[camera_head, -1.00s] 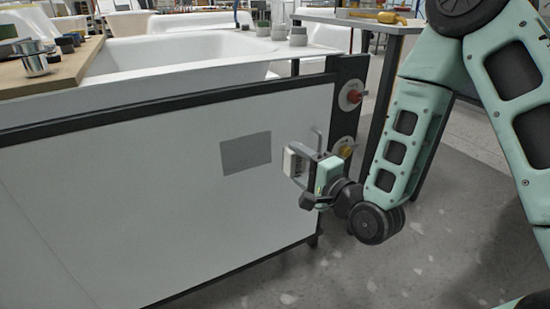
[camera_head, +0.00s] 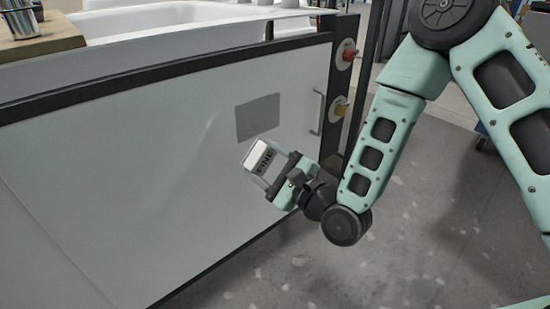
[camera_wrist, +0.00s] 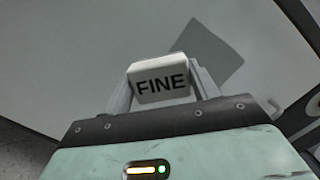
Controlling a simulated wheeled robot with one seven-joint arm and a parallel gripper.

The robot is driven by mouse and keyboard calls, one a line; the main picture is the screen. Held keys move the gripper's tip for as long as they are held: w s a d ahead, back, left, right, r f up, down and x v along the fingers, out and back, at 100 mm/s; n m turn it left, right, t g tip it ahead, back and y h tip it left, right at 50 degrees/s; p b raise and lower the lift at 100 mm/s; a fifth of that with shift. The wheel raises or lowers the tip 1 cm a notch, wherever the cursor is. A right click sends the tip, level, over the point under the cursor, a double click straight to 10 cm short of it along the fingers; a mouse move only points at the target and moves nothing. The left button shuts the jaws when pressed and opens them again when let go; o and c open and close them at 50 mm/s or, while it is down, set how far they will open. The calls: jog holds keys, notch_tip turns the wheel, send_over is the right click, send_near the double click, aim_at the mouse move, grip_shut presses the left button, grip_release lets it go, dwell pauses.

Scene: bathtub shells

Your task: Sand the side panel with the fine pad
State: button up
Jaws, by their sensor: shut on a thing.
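The fine pad (camera_head: 259,155) is a pale block, and the word FINE reads clearly on it in the wrist view (camera_wrist: 161,82). My gripper (camera_head: 266,163) is shut on the pad and holds it tilted in front of the side panel (camera_head: 130,170). The panel is a large white upright sheet in a dark frame. A grey square patch (camera_head: 258,117) on the panel lies just above the pad; it also shows in the wrist view (camera_wrist: 208,50). I cannot tell whether the pad touches the panel.
A handle (camera_head: 317,112), a red knob (camera_head: 348,54) and a yellow knob (camera_head: 341,108) sit at the panel's right end. The white tub (camera_head: 160,18) is above, with a wooden board (camera_head: 40,42) at its left. The floor (camera_head: 420,240) in front is clear.

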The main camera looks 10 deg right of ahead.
aim_at(232, 138)
jog(key=shift+w+d+f+x, duration=0.1)
jog(key=shift+x, duration=0.85)
jog(key=shift+w+d+f+x, duration=0.1)
jog(key=shift+x, duration=0.85)
jog(key=shift+w+f+x, duration=0.1)
jog(key=shift+x, duration=0.85)
jog(key=shift+x, duration=0.9)
jog(key=shift+w+d+f, duration=0.1)
jog(key=shift+w+d, duration=0.45)
jog(key=shift+d, duration=0.3)
jog(key=shift+w+d, duration=0.5)
jog(key=shift+d, duration=0.3)
jog(key=shift+w+d+p, duration=0.4)
jog(key=shift+w+d, duration=0.15)
jog(key=shift+d, duration=0.2)
jog(key=shift+w+d+p, duration=0.35)
jog(key=shift+w+d, duration=0.25)
jog(key=shift+d, duration=0.2)
jog(key=shift+s, duration=0.1)
jog(key=shift+s+a+p, duration=0.15)
jog(key=shift+s+a, duration=0.4)
jog(key=shift+a, duration=0.3)
jog(key=shift+s+a+p, duration=0.15)
jog(key=shift+s+a, duration=0.35)
jog(key=shift+a, duration=0.3)
jog(key=shift+s+a, duration=0.5)
jog(key=shift+a, duration=0.4)
jog(key=shift+s+a, duration=0.5)
jog(key=shift+a, duration=0.35)
jog(key=shift+c, duration=0.2)
